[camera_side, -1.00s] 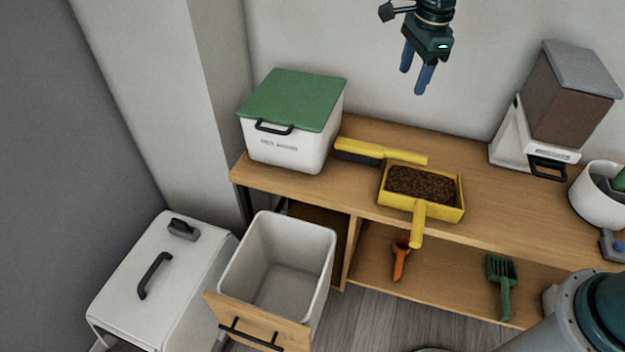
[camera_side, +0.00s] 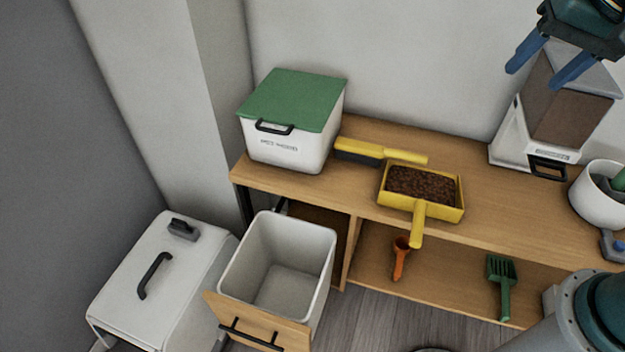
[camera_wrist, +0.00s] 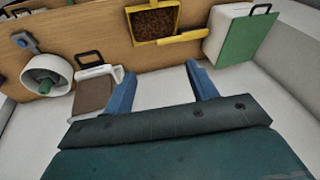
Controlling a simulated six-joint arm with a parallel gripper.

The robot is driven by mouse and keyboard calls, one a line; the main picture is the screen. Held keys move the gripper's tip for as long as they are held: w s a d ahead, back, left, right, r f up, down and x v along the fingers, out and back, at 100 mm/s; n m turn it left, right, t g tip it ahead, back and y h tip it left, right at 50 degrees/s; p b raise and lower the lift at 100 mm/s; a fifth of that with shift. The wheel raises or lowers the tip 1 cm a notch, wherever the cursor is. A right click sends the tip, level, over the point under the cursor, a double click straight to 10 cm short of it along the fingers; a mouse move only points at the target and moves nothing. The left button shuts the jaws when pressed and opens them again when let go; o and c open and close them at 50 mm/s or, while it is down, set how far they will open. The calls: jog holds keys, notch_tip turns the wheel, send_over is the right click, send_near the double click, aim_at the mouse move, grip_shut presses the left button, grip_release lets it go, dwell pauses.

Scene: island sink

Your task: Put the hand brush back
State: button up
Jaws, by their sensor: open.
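The hand brush (camera_side: 382,151) has a yellow handle and dark bristles. It lies on the wooden bench between the green-lidded bin and the yellow dustpan (camera_side: 449,213), close behind the dustpan. The dustpan is filled with brown granular material, and its handle points toward the front edge. In the wrist view the brush's yellow handle (camera_wrist: 182,38) shows beside the dustpan (camera_wrist: 133,31). My gripper (camera_side: 538,78) is open and empty, high at the upper right in front of the brown dispenser, well away from the brush. Its two blue fingers (camera_wrist: 158,78) also show in the wrist view.
A white bin with a green lid (camera_side: 291,104) stands on the bench's left end. A brown dispenser (camera_side: 566,99) and a white pot (camera_side: 594,204) stand at the right. An open bin (camera_side: 275,250) is below. An orange scoop (camera_side: 400,262) and green fork (camera_side: 502,280) are on the lower shelf.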

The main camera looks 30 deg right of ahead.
jog(key=s+f+n+t, duration=0.1)
jog(key=s+f+n, duration=0.2)
jog(key=s+n, duration=0.4)
jog(key=shift+s+d, duration=0.25)
jog(key=shift+s, duration=2.25)
